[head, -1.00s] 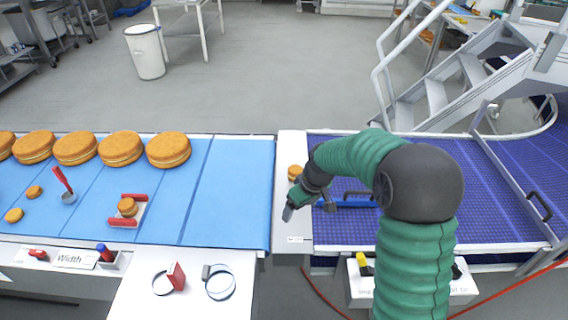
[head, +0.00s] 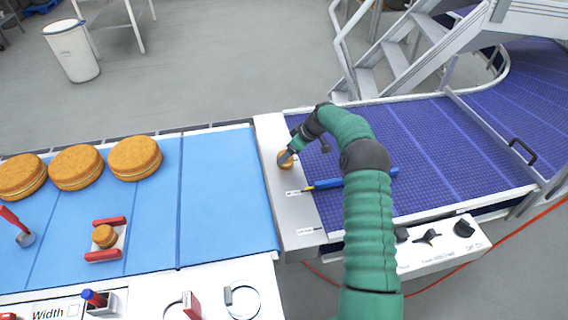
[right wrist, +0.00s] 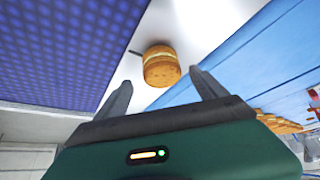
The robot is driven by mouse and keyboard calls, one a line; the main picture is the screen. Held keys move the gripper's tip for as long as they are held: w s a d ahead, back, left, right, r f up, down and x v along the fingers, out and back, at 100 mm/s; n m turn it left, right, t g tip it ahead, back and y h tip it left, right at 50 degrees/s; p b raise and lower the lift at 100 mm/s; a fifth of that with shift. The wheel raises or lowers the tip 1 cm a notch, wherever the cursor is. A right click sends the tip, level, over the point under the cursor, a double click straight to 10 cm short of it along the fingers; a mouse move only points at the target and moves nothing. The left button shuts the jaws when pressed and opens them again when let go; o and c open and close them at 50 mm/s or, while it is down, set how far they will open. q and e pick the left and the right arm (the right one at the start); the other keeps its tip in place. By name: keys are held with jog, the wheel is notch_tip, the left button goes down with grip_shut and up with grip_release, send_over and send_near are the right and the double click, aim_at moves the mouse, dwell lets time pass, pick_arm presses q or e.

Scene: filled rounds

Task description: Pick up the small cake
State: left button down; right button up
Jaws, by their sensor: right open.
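A small orange-brown cake (head: 282,158) with a pale filling sits on the white plate (head: 268,135) between the two belts. My right gripper (head: 288,157) is right at this cake in the head view and partly covers it. In the right wrist view the cake (right wrist: 161,68) stands between and just beyond the two fingertips of the open gripper (right wrist: 160,82). The fingers are spread on both sides of it and look empty. Another small cake (head: 104,236) lies on a small tray with red sides (head: 104,255) on the blue belt. My left gripper is not in view.
Several large cakes (head: 76,167) line the far edge of the light blue belt (head: 215,190). A blue and yellow tool (head: 345,182) lies to the right of the plate, on the dark blue belt (head: 420,150). A red-handled tool (head: 14,222) is at far left.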

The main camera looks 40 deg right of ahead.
jog(key=f+b, duration=0.1)
jog(key=w+a+f, duration=0.1)
jog(key=f, duration=0.1)
jog(key=shift+a+b, duration=0.2)
jog(key=shift+b, duration=0.15)
jog(key=shift+w+d+f, duration=0.1)
jog(key=shift+w+f, duration=0.05)
jog(key=shift+f, duration=0.1)
jog(key=shift+w+d+f, duration=0.25)
jog(key=shift+d+f, duration=0.05)
jog(key=shift+d, duration=0.1)
jog(key=shift+s+r, duration=0.1)
jog(key=c, duration=0.5)
jog(key=shift+a+r, duration=0.15)
jog(key=shift+a, duration=0.1)
jog(key=c, duration=0.4)
